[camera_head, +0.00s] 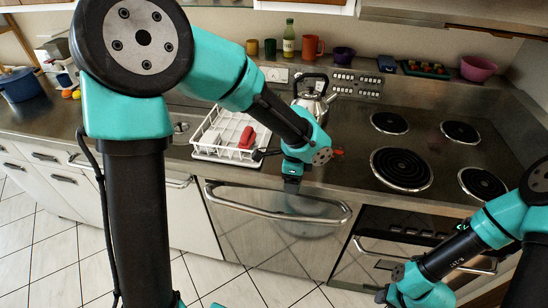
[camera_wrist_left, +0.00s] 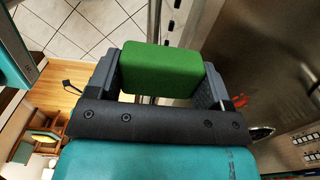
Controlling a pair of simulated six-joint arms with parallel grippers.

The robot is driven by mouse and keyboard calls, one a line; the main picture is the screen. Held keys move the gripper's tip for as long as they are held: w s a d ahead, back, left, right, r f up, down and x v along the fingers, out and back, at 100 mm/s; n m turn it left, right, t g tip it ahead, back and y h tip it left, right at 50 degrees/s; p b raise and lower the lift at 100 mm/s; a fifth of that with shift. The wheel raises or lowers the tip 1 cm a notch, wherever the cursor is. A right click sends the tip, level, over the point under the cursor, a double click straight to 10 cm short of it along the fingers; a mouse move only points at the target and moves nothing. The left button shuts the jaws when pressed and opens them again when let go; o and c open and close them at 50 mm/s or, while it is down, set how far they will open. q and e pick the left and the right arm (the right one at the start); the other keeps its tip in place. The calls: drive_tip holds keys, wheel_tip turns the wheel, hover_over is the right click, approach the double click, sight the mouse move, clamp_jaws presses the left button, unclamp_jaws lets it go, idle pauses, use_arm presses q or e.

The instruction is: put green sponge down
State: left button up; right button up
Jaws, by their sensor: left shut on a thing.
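The green sponge (camera_wrist_left: 158,70) is a plain green block in the left wrist view. My left gripper (camera_wrist_left: 160,80) is shut on it, with one dark finger on each side. In the head view my left gripper (camera_head: 291,182) is over the front edge of the counter, just right of the white dish rack (camera_head: 208,152). The sponge cannot be made out in the head view. My right gripper (camera_head: 386,295) is low at the bottom right, in front of the oven; its fingers are too small and dark to read.
A red object (camera_head: 247,138) sits in the rack. A steel kettle (camera_head: 314,90) stands behind my left wrist. The coil hob (camera_head: 402,168) on the right has bare burners. A green bottle (camera_head: 289,40), cups, a tray (camera_head: 424,69) and a pink bowl (camera_head: 478,68) line the back.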

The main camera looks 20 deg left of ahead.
use_arm(q)
drive_tip(key=shift+s, duration=0.1)
drive_tip(key=w+a, duration=0.1)
drive_tip(key=w, duration=0.4)
drive_tip(key=w+a+f, duration=0.1)
drive_tip(key=w, duration=0.3)
drive_tip(key=w+a, duration=0.2)
drive_tip(key=w, duration=0.3)
drive_tip(key=shift+w+a+f, duration=0.1)
drive_tip(key=shift+w+f, duration=0.1)
drive_tip(key=shift+w, duration=0.1)
drive_tip(key=shift+w, duration=0.1)
drive_tip(key=shift+w+a, duration=0.1)
drive_tip(key=shift+w, duration=0.25)
drive_tip(key=shift+f, duration=1.8)
drive_tip(key=shift+f, duration=0.1)
drive_tip(key=o, duration=1)
drive_tip(key=shift+c, duration=0.2)
